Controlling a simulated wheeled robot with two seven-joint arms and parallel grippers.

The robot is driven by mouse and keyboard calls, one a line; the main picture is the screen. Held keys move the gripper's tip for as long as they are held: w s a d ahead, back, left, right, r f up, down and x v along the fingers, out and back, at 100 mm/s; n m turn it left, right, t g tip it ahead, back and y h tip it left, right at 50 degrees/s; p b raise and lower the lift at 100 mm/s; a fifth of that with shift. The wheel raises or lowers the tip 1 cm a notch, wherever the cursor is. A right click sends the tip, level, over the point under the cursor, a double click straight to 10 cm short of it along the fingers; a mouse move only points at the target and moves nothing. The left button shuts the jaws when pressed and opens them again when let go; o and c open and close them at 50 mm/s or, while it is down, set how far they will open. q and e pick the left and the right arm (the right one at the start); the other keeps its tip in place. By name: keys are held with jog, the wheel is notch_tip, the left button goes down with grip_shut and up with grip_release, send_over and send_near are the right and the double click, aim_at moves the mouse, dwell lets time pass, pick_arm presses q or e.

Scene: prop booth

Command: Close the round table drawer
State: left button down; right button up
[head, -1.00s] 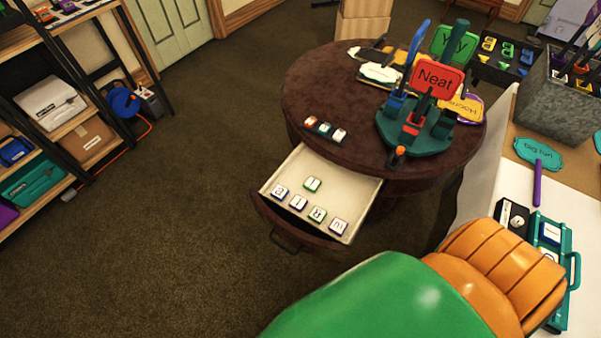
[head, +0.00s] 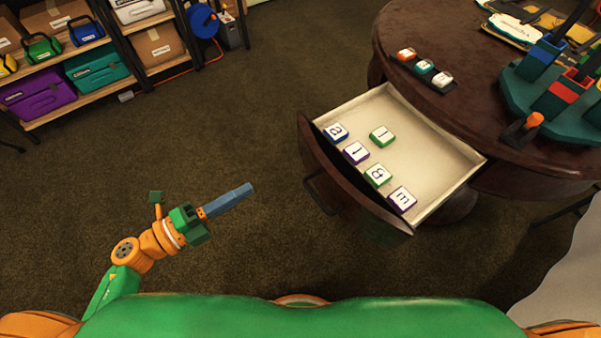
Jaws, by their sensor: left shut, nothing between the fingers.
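The round table (head: 420,50) is dark brown and stands at the upper right. Its drawer (head: 440,160) is pulled out toward the lower left, with a pale inside and a dark curved front (head: 345,180). A dark handle (head: 320,195) is on the drawer front. Several letter tiles lie in the drawer, among them a green-edged tile (head: 382,136) and a purple-edged tile (head: 402,199). My left gripper (head: 240,194) is shut and empty, left of the drawer front and apart from the handle, pointing right. My right gripper is out of view.
Three tiles in a dark holder (head: 425,68) and a teal stand (head: 550,95) with paddle-sign holders are on the tabletop. Shelves (head: 100,55) with cases and boxes stand at the upper left. The carpet between shelves and drawer is clear. A pale surface (head: 570,270) is at the right.

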aim_at(311, 152)
pick_arm(q)
jog(key=p+x, duration=0.1)
jog(key=x, duration=1.2)
jog(key=shift+w+d+r, duration=0.2)
jog(key=shift+w+d, duration=0.05)
jog(key=shift+d, duration=0.1)
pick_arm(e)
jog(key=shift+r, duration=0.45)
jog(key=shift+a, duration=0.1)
